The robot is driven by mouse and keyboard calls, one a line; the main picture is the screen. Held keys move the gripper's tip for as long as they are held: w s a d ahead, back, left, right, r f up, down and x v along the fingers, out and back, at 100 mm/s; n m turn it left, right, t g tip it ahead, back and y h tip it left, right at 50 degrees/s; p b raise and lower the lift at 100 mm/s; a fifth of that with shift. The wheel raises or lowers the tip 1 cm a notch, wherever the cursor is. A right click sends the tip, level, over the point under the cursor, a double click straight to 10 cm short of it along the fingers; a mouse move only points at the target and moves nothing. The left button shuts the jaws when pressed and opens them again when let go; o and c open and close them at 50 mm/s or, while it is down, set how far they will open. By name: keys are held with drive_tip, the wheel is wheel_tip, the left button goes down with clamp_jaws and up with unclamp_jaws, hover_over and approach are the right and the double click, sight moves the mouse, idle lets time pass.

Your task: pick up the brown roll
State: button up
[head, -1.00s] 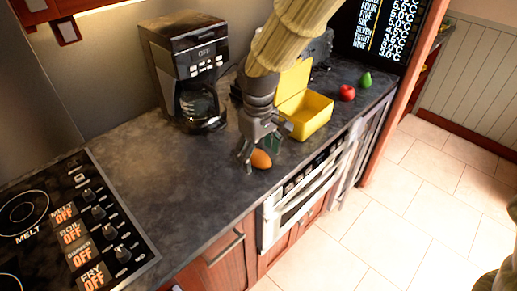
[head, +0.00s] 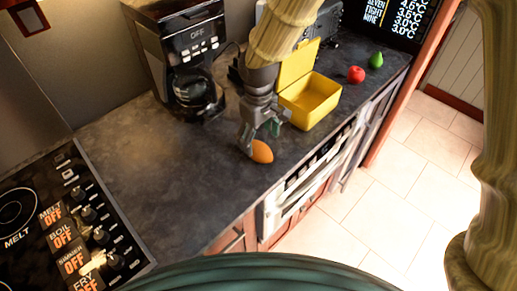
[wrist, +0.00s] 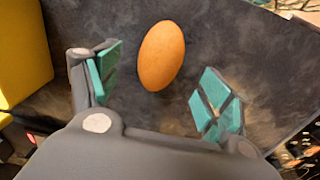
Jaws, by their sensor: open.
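The brown roll (head: 262,152) is an orange-brown oval lying on the dark countertop near its front edge. In the wrist view the roll (wrist: 161,55) lies ahead of the fingers, roughly between their lines and a little nearer the left one. My gripper (head: 262,135) is close above and beside the roll in the head view. In the wrist view my gripper (wrist: 160,90) is open, with teal pads apart and nothing between them. The roll shows whole in the wrist view, with no visible contact.
An open yellow box (head: 310,100) stands right of my gripper. A coffee maker (head: 190,55) stands behind left. A red apple (head: 356,75) and green pear (head: 376,60) lie farther right. A stove (head: 65,225) is at left; the counter (head: 140,150) between is clear.

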sight(259, 146)
drive_tip(key=shift+s+f+p, duration=0.2)
drive_tip(key=shift+f+p, duration=0.05)
drive_tip(key=shift+p, duration=0.05)
drive_tip(key=shift+w+f+p, duration=0.15)
drive_tip(key=shift+f+p, duration=0.55)
drive_tip(key=shift+f, duration=1.6)
drive_tip(key=c, duration=1.1)
